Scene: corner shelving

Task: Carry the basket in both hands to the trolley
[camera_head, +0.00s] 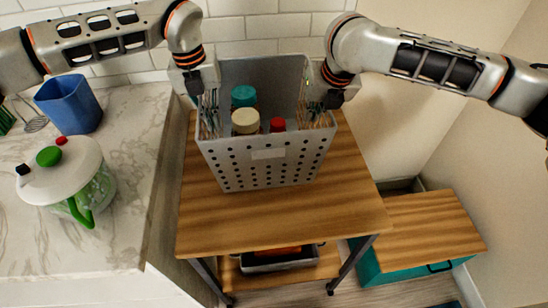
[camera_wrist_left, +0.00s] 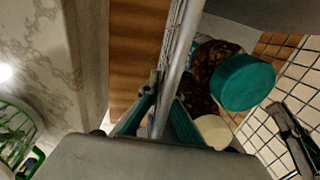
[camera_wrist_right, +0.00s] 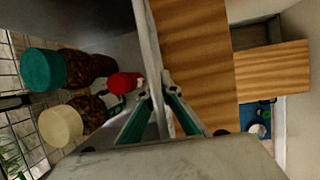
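The grey perforated basket (camera_head: 265,165) is upright over the wooden top of the trolley (camera_head: 280,222); I cannot tell whether it touches the top. It holds jars with a teal lid (camera_head: 243,96), a cream lid (camera_head: 245,121) and a red lid (camera_head: 277,125). My left gripper (camera_head: 209,112) has its fingers on both sides of the basket's left wall, seen also in the left wrist view (camera_wrist_left: 160,105). My right gripper (camera_head: 318,110) grips the right wall the same way, seen also in the right wrist view (camera_wrist_right: 158,95).
A marble counter (camera_head: 125,130) on the left holds a blue container (camera_head: 70,103) and a white-lidded pot (camera_head: 62,170). A grey bin (camera_head: 280,261) sits on the trolley's lower shelf. A teal cabinet with a wooden top (camera_head: 430,228) stands at right. The trolley's front top is clear.

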